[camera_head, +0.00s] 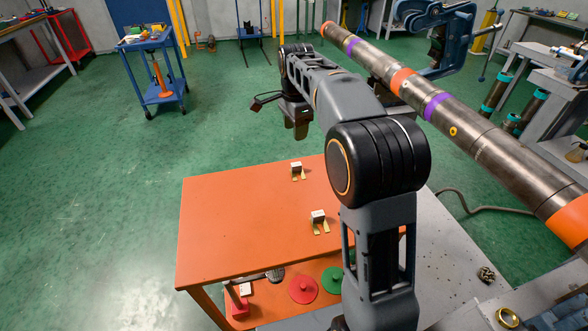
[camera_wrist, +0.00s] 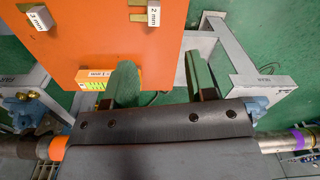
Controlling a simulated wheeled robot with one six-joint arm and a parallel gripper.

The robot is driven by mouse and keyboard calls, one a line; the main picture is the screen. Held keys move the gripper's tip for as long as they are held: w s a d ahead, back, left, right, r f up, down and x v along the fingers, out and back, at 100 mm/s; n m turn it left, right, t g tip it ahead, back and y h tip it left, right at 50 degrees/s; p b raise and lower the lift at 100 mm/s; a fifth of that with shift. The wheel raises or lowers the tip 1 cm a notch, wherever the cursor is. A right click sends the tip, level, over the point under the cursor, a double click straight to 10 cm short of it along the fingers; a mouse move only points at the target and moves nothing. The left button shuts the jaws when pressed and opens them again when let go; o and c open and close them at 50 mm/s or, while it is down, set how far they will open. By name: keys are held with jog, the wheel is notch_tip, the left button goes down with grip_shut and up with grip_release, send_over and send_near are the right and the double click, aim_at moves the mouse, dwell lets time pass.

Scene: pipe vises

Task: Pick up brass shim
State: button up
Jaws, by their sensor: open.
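Two brass shims lie on the orange table top (camera_head: 225,225), each a white block with brass prongs. In the head view one shim (camera_head: 296,169) is near the far edge and the other shim (camera_head: 319,218) is closer to me. In the wrist view one shim (camera_wrist: 40,18), labelled 3 mm, is at upper left, and the other (camera_wrist: 153,14), labelled 2 mm, is at top centre, partly cut off. My gripper (camera_wrist: 160,66) is open, with nothing between its green fingers. In the head view my gripper (camera_head: 297,122) hangs beyond the table's far edge, apart from both shims.
A long pipe (camera_head: 475,135) with orange and purple bands runs along the right, with a blue vise (camera_head: 440,35) at its far end. A red disc (camera_head: 303,290) and a green disc (camera_head: 332,280) sit on the lower shelf. The left of the table top is clear.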

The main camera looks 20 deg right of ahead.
jog(key=m, duration=0.2)
jog(key=b, duration=0.2)
send_over(295, 164)
jog(key=shift+m, duration=0.3)
notch_tip(295, 164, down, 8)
jog(key=shift+s+d, duration=0.15)
jog(key=shift+a+f+b, duration=0.2)
jog(key=shift+f+b, duration=0.85)
jog(key=shift+f, duration=1.65)
grip_shut()
jog(key=shift+r, duration=0.1)
